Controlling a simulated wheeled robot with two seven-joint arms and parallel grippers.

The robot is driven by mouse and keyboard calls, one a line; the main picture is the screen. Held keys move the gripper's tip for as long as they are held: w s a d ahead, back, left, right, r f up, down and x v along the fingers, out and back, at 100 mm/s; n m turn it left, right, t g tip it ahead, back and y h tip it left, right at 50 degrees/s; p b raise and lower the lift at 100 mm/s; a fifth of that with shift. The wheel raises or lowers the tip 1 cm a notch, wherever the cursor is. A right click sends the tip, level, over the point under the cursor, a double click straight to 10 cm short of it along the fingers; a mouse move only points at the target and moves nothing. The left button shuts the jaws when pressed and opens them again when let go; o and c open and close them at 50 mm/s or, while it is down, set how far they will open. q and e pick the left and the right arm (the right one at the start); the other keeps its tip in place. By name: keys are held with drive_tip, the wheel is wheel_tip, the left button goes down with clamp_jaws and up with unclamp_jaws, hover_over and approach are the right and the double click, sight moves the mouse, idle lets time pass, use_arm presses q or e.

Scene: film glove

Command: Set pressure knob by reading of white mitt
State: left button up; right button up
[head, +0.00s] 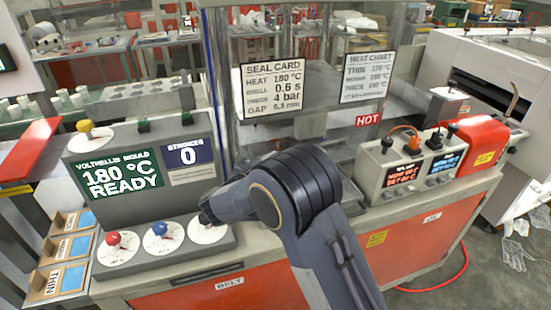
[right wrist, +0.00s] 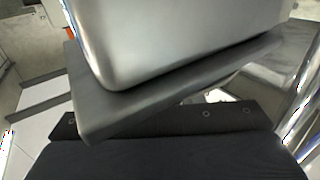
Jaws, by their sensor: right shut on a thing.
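My right gripper (head: 206,212) reaches in at the rightmost dial (head: 208,234) on the front of the sealing machine and is shut on its knob, which it hides. The dial's label and pointer cannot be read. The red knob (head: 114,239) and blue knob (head: 160,228) stand on white dials to its left. The machine's green display (head: 122,183) reads 180 °C READY. The seal card (head: 273,90) lists heat 180 °C, 0.5 s and 4 bar. I cannot pick out a white mitt for sure; white gloves (head: 515,252) lie on the floor at right. My left gripper is not in view.
A strokes display (head: 186,155) reads 0. A grey meter box (head: 406,172) with small screens and a red box (head: 472,145) stand right. Wooden trays (head: 58,277), one marked THIN, lie at left.

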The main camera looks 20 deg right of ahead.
drive_tip(key=shift+r, duration=0.15)
idle(0.3)
drive_tip(key=o, duration=1)
drive_tip(key=shift+c, duration=0.2)
drive_tip(key=shift+b+v, duration=0.75)
drive_tip(key=shift+v, duration=3.1)
drive_tip(key=shift+a, duration=0.1)
